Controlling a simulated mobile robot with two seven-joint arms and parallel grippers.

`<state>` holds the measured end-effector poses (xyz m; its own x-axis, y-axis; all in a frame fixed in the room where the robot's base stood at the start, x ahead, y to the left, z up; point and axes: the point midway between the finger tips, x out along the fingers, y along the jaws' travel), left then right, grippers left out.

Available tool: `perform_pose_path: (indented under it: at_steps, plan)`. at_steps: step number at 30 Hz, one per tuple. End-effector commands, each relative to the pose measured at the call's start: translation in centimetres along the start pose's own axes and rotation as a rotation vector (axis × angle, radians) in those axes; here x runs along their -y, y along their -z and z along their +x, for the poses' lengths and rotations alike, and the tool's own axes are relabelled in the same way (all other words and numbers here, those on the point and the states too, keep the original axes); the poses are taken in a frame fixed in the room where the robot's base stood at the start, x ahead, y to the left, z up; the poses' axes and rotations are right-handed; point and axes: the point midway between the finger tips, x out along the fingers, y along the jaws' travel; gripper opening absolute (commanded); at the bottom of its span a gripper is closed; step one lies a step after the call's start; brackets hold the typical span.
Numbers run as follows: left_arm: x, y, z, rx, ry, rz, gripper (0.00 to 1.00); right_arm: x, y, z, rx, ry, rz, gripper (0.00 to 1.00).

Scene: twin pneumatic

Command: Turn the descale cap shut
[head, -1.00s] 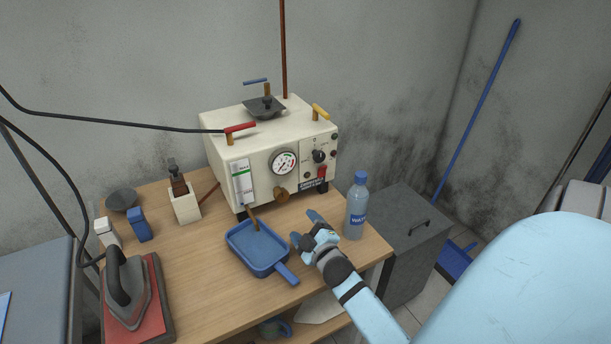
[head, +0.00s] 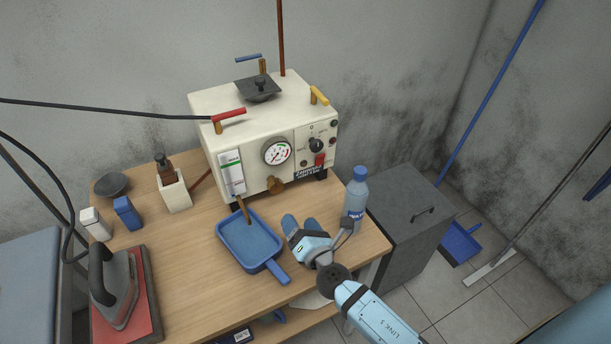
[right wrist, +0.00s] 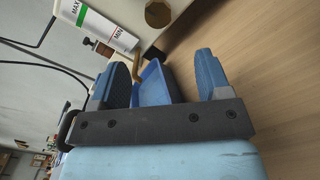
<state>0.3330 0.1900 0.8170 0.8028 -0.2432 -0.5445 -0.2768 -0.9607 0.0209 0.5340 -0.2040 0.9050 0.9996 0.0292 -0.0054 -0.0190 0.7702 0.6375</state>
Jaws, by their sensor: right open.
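The descale cap, which I take to be the round brass cap (head: 275,186), sits low on the front of the cream boiler box (head: 235,150). It also shows at the top of the right wrist view (right wrist: 158,13). My right gripper (head: 299,221) is open and empty, in front of the box and below and right of the cap, apart from it. In the right wrist view its two blue fingers (right wrist: 163,65) are spread, with the cap beyond them. Whether the cap is loose or tight cannot be told. My left gripper is out of view.
A blue tray (head: 247,243) lies under a brass spout (head: 243,208), left of my right gripper. A water bottle (head: 355,195) stands close on the gripper's right. An iron (head: 117,290) sits on a red pad at the left. A dark bin (head: 405,240) stands beside the table.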

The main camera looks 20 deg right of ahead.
Motion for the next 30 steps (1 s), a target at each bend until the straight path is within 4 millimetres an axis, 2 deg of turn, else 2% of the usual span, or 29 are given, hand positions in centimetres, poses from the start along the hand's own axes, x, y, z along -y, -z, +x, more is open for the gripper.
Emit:
perform_pose_path:
  at_steps: [5, 15, 21, 25, 30]
  plan:
    - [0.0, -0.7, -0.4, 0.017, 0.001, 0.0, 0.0, -0.5, 0.1, 1.3, 0.001, -0.009, -0.029, 0.71]
    - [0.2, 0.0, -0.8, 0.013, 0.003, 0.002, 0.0, -0.5, 0.0, 8.3, 0.002, -0.008, -0.026, 0.71]
    - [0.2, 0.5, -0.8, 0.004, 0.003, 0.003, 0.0, -0.4, 0.1, 11.8, 0.001, -0.008, -0.025, 0.71]
    - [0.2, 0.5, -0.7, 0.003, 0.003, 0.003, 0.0, -0.4, 0.2, 13.1, 0.0, -0.007, -0.025, 0.71]
    - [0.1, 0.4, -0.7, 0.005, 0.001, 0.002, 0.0, -0.4, 0.2, 13.7, 0.0, -0.007, -0.024, 0.71]
